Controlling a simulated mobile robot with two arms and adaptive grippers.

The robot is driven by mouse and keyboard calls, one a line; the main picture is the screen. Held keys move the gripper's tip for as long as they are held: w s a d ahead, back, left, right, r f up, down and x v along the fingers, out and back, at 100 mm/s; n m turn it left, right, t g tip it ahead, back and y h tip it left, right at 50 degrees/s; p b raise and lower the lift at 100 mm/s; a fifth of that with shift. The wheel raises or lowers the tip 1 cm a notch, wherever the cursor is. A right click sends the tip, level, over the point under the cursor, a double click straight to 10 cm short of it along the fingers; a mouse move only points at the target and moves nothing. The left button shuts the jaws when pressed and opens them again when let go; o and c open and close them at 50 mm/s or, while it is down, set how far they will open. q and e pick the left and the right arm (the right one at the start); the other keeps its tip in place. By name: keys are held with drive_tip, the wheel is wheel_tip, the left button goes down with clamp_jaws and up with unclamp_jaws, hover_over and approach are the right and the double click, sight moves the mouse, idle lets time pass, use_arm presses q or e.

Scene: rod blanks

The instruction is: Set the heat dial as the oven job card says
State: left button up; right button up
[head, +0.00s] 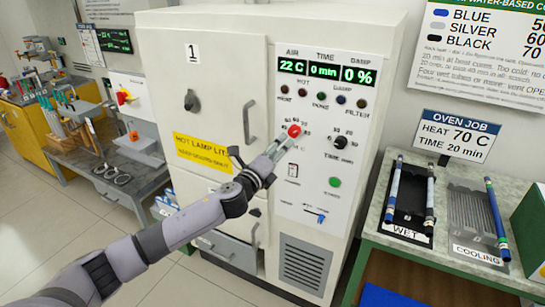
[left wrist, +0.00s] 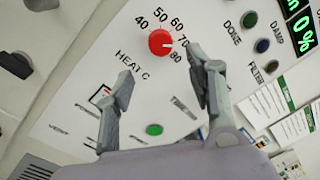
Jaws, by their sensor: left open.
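The red heat dial (head: 294,131) is on the white oven's control panel, and it also shows in the left wrist view (left wrist: 160,42) above the label HEAT C. Its scale runs from 40 to 80. A small pale mark on the dial seems to point right, near 70. My left gripper (left wrist: 163,76) is open and empty, its fingers just below the dial, not closed on it. In the head view the left gripper (head: 272,152) is in front of the panel. The oven job card (head: 456,136) reads HEAT 70 C, TIME 20 min. My right gripper is not in view.
A black time dial (head: 340,143) is right of the heat dial. The display (head: 327,73) reads 22 C, 0 min, 0 %. Rods lie on the wet rack (head: 408,232) and cooling rack (head: 476,252).

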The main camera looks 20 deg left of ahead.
use_arm(q)
drive_tip(key=s, duration=0.3)
drive_tip(key=shift+s+a, duration=0.1)
drive_tip(key=shift+s, duration=0.25)
drive_tip(key=shift+f, duration=0.1)
